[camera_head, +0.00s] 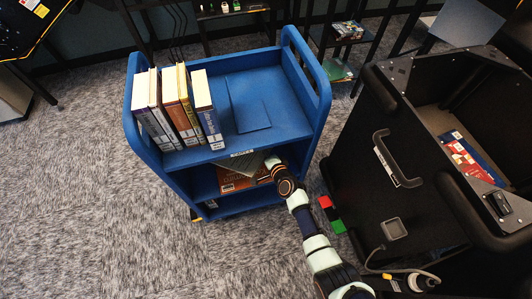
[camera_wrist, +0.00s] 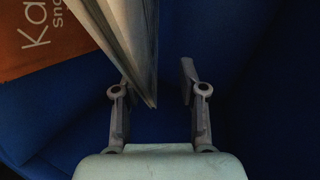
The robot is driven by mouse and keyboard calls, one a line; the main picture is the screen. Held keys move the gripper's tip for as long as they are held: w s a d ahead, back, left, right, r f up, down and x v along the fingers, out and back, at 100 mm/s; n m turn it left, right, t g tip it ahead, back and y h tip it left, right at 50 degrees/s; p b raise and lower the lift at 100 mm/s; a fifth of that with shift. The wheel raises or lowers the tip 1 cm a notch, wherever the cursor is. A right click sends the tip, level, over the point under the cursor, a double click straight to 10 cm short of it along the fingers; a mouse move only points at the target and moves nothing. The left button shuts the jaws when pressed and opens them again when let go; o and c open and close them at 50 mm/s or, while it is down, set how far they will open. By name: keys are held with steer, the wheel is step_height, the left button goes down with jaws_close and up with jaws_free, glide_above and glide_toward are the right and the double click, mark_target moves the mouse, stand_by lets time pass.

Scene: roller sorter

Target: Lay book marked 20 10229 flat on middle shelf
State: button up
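The blue cart (camera_head: 262,104) stands in the middle of the head view. My arm reaches under its top shelf, over the middle shelf. A grey book (camera_head: 243,164) is on the middle shelf at my gripper, partly hidden by the top shelf. In the wrist view my gripper (camera_wrist: 160,78) has its fingers spread apart. The pale book (camera_wrist: 128,40) slants in from the top, its lower corner between the fingers and near the left one. It looks tilted. I cannot read the mark 20 10229 on it.
An orange book (camera_head: 230,184) lies on the middle shelf; it also shows in the wrist view (camera_wrist: 32,45). Several upright books (camera_head: 178,108) stand on the top shelf's left side. The black bin (camera_head: 370,150) stands close at the right.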

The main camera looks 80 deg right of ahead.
steer(key=v, duration=1.2)
steer(key=shift+r, duration=0.1)
stand_by(0.5)
